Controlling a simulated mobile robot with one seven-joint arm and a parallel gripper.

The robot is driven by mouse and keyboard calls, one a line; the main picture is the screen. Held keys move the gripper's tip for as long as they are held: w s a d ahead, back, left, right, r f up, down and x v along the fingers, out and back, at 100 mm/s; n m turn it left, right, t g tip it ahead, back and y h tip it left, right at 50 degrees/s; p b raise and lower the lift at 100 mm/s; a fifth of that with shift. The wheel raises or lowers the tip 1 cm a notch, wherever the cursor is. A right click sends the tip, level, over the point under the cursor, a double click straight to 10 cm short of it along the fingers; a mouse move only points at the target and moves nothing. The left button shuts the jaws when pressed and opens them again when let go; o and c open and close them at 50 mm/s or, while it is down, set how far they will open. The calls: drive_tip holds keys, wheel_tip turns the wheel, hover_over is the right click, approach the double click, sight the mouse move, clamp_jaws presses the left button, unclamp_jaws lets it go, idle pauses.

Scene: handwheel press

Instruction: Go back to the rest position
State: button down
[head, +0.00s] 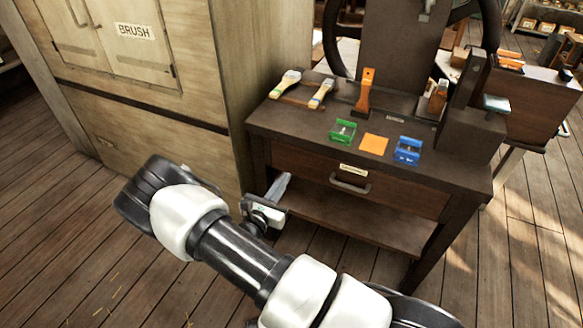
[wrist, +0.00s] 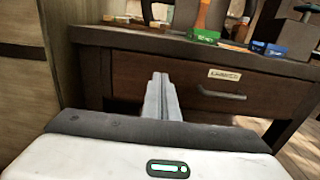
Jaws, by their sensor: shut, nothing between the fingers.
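My gripper (head: 282,184) is shut and empty. In the head view it is in front of the left end of the dark workbench (head: 280,128), below the level of its top and apart from the things on it. In the wrist view my gripper (wrist: 160,80) points toward the left part of the bench's drawer front (wrist: 140,78). A gap between the fingertips and the drawer cannot be judged exactly. My arm reaches in from the lower right of the head view.
The drawer handle (head: 350,183) sticks out. A tall cabinet (head: 150,70) marked BRUSH stands left. Floor (head: 60,235) at left is clear.

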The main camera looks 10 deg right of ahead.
drive_tip(key=s+d+r+m+g+h, duration=0.2)
drive_tip(key=s+d+r+m+g, duration=0.2)
drive_tip(key=r+m+g, duration=0.15)
drive_tip(key=s+d+r+m+g+h, duration=0.2)
drive_tip(key=s+d+r+m+g, duration=0.1)
drive_tip(key=d+r+m+g, duration=0.25)
drive_tip(key=s+d+r+m+g+y, duration=0.25)
drive_tip(key=s+r+m+y, duration=0.55)
drive_tip(key=s+r+m, duration=0.6)
drive_tip(key=s+a+r+m+t+y, duration=0.4)
drive_tip(key=s+a+r+y, duration=0.2)
drive_tip(key=s+r, duration=0.3)
wheel_tip(320, 180, up, 21)
drive_tip(key=p, duration=2.1)
drive_tip(key=shift+a+p, duration=0.15)
drive_tip(key=shift+p, duration=0.2)
